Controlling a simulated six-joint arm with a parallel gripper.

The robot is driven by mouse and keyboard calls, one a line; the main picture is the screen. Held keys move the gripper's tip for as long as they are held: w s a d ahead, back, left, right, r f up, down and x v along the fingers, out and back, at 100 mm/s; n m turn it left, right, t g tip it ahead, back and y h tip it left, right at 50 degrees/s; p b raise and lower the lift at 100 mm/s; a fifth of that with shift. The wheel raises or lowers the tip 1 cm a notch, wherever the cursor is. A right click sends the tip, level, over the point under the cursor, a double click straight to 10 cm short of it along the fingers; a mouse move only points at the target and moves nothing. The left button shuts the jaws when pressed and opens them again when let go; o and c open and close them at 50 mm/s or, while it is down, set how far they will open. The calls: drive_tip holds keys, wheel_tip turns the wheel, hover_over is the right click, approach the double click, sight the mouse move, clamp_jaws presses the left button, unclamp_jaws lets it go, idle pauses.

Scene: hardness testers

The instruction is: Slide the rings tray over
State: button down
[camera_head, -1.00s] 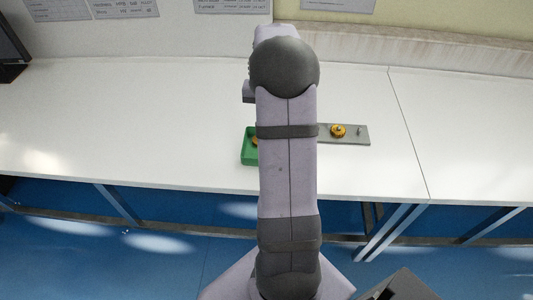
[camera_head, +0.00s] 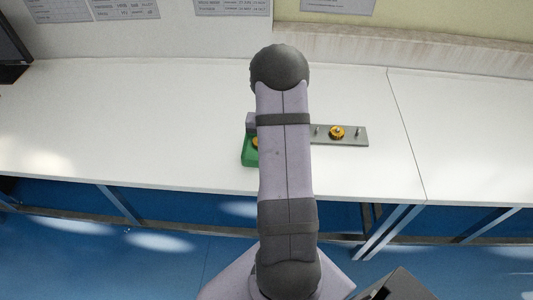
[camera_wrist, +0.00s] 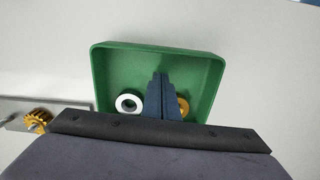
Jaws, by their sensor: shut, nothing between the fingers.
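The green tray (camera_head: 249,156) stands on the white table, mostly hidden behind my arm in the head view. In the wrist view the tray (camera_wrist: 205,58) shows from above, with a white ring (camera_wrist: 129,103) and a yellow-orange ring (camera_wrist: 183,106) lying in it. My gripper (camera_wrist: 160,76) is shut and empty, with its fingertips over the inside of the tray between the two rings. The fingers partly cover the yellow-orange ring. I cannot tell whether the fingertips touch the tray floor.
A grey plate (camera_head: 352,137) with upright pegs lies to the right of my arm, a golden gear (camera_head: 337,132) on one peg. A monitor (camera_head: 12,55) stands at the far left. The table left of the tray is clear.

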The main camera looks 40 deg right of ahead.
drive_tip(key=shift+s+a+r+p, duration=0.2)
drive_tip(key=shift+s+a+p, duration=0.3)
drive_tip(key=shift+s+a, duration=0.65)
drive_tip(key=shift+w, duration=0.1)
drive_tip(key=shift+a, duration=0.1)
drive_tip(key=s+a, duration=0.4)
drive_tip(key=a, duration=0.1)
drive_tip(key=shift+s+a+p, duration=0.1)
drive_tip(key=shift+s+p, duration=0.2)
drive_tip(key=shift+p, duration=0.1)
drive_tip(key=shift+w, duration=0.1)
drive_tip(key=shift+w+d, duration=0.35)
drive_tip(key=shift+d, duration=0.2)
drive_tip(key=shift+w+d+r, duration=0.1)
drive_tip(key=shift+w+d, duration=0.85)
drive_tip(key=shift+d, duration=0.15)
wheel_tip(320, 180, up, 10)
drive_tip(key=b, duration=0.1)
